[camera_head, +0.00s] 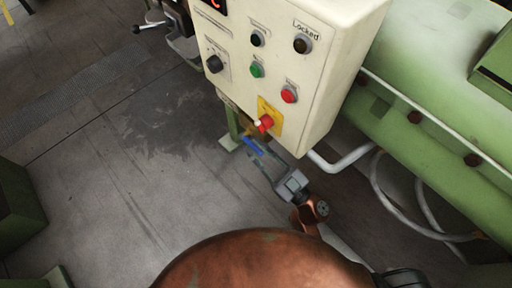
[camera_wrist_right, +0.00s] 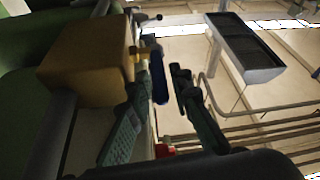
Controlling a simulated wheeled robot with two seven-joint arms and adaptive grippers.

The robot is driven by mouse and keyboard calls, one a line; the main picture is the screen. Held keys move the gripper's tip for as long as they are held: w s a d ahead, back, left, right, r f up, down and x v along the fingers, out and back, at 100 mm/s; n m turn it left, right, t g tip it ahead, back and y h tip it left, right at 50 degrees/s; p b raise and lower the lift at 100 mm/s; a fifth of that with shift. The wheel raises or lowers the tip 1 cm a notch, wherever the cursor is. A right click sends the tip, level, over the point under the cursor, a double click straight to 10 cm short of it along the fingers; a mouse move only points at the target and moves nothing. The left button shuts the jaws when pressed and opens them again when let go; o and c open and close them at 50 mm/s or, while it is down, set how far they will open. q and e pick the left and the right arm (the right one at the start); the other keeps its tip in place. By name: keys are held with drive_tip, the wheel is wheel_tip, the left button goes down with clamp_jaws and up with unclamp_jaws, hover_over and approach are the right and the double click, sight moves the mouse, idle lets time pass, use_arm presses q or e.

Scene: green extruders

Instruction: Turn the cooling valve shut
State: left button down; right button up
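The cooling valve's blue handle (camera_head: 253,146) shows just below the control panel in the head view. In the right wrist view the blue handle (camera_wrist_right: 159,82) stands in the gap between my fingers, beside a brass-coloured fitting (camera_wrist_right: 140,56). My right gripper (camera_head: 258,160) reaches up to the handle from below. Its fingers (camera_wrist_right: 160,85) are apart, with a visible gap between the handle and the right-hand finger. The other finger is close to the handle; I cannot tell whether it touches. My left gripper is not in view.
The cream control panel (camera_head: 328,75) with knobs and buttons overhangs the handle. A red button (camera_head: 265,123) on a yellow plate is just above it. A green machine (camera_head: 435,110) with a white pipe (camera_head: 340,162) stands to the right.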

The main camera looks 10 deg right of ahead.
drive_tip(key=shift+w, duration=0.1)
drive_tip(key=shift+c, duration=0.4)
clamp_jaws()
